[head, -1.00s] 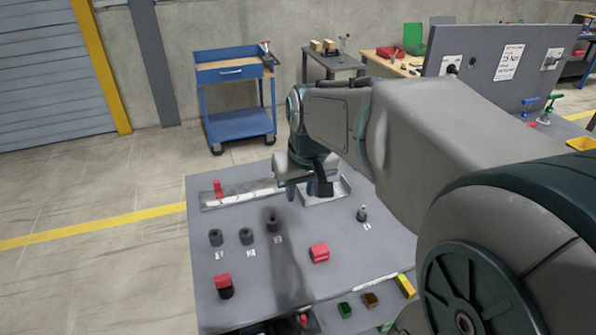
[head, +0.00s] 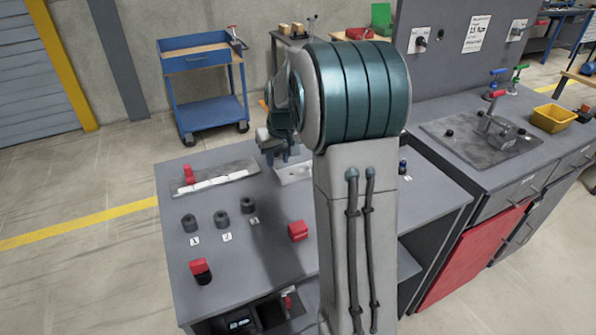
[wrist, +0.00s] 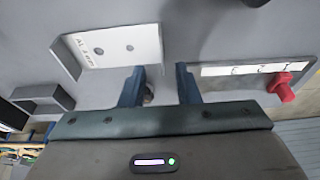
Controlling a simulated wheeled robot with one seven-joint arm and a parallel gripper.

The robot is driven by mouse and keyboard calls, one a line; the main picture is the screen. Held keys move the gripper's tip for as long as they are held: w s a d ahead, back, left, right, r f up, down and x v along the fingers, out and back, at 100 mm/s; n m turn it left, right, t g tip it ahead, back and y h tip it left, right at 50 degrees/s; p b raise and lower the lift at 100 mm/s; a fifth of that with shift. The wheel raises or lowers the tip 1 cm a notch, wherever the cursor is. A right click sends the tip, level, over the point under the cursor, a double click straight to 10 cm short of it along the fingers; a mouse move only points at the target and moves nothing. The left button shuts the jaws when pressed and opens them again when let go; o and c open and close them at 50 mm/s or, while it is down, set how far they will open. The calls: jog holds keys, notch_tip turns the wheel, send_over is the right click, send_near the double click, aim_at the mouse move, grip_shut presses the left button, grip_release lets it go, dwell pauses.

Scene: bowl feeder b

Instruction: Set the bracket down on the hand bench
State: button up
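My gripper (head: 277,157) is over the back of the grey bench (head: 262,272) in the head view. In the wrist view, its two blue fingers (wrist: 160,80) stand apart with a clear gap. A small dark roundish thing (wrist: 148,93) shows beside the left finger; I cannot tell what it is or whether it is touched. I cannot clearly make out a bracket. A pale plate (wrist: 120,42) with a raised edge, a printed label and two dark round spots lies just beyond the fingers; it also shows in the head view (head: 292,174), partly hidden by my arm.
A strip fixture with a red clamp (head: 188,174) lies left of my gripper. Several dark cylinders (head: 221,219), a red block (head: 298,231) and a red-topped button (head: 201,270) stand on the bench. A blue cart (head: 203,90) is behind. A second bench (head: 455,175) is at right.

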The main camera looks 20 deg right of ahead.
jog(key=shift+p+x, duration=0.5)
jog(key=shift+x, duration=2.65)
jog(key=shift+w+a, duration=0.1)
jog(key=shift+a, duration=0.05)
jog(key=shift+r, duration=0.1)
grip_shut()
